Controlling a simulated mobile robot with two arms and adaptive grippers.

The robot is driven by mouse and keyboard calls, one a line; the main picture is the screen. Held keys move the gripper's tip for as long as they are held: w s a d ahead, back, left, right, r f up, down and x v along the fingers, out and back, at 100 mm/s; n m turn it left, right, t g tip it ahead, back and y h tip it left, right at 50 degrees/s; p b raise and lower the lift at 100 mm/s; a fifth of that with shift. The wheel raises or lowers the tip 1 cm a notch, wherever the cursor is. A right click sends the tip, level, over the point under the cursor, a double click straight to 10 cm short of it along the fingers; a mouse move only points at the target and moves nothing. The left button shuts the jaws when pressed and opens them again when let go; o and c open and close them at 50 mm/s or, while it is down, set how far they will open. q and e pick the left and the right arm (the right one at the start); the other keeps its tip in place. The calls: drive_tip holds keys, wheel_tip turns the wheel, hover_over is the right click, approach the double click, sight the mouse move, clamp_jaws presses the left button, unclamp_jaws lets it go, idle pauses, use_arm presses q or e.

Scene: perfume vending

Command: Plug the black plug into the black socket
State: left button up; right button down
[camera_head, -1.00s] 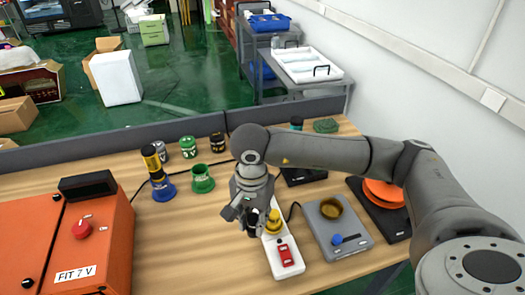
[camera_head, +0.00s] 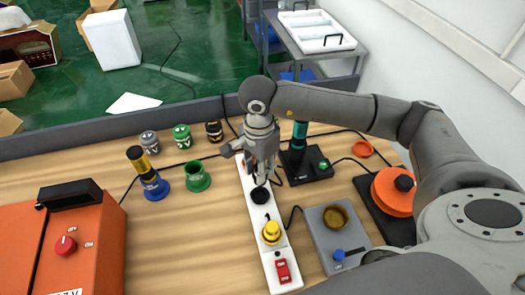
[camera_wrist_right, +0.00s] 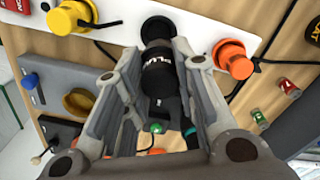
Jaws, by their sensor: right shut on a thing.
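The black plug (camera_wrist_right: 158,75), with white lettering on its side, is between the fingers of my right gripper (camera_wrist_right: 155,85). The right gripper in the head view (camera_head: 262,178) is over the white power strip (camera_head: 258,222). The black socket (camera_head: 260,195) is a round dark disc in the strip, just in front of the gripper. In the wrist view the black socket (camera_wrist_right: 158,28) lies just beyond the plug's far end, and the two overlap in the picture. I cannot tell whether they touch. My left gripper is not in view.
A yellow plug (camera_head: 271,232) and a red switch (camera_head: 283,270) sit on the strip's near part. An orange plug (camera_wrist_right: 230,58) is on the socket's other side. A grey box (camera_head: 335,232) stands right; green (camera_head: 197,176) and blue (camera_head: 155,188) holders stand left.

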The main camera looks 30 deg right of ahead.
drive_tip(key=shift+w+d+f, duration=0.15)
drive_tip(key=shift+w, duration=0.05)
drive_tip(key=shift+s+f, duration=0.1)
drive_tip(key=shift+s+a+f+b, duration=0.2)
drive_tip(key=shift+f+b, duration=0.15)
drive_tip(key=shift+f, duration=0.25)
drive_tip(key=shift+s+a+f+b, duration=0.2)
drive_tip(key=shift+f+b, duration=0.1)
drive_tip(key=shift+f, duration=0.25)
wheel_tip(320, 180, down, 3)
drive_tip(key=shift+w+d+f+b, duration=0.1)
drive_tip(key=shift+w+b, duration=0.05)
drive_tip(key=shift+b, duration=1.1)
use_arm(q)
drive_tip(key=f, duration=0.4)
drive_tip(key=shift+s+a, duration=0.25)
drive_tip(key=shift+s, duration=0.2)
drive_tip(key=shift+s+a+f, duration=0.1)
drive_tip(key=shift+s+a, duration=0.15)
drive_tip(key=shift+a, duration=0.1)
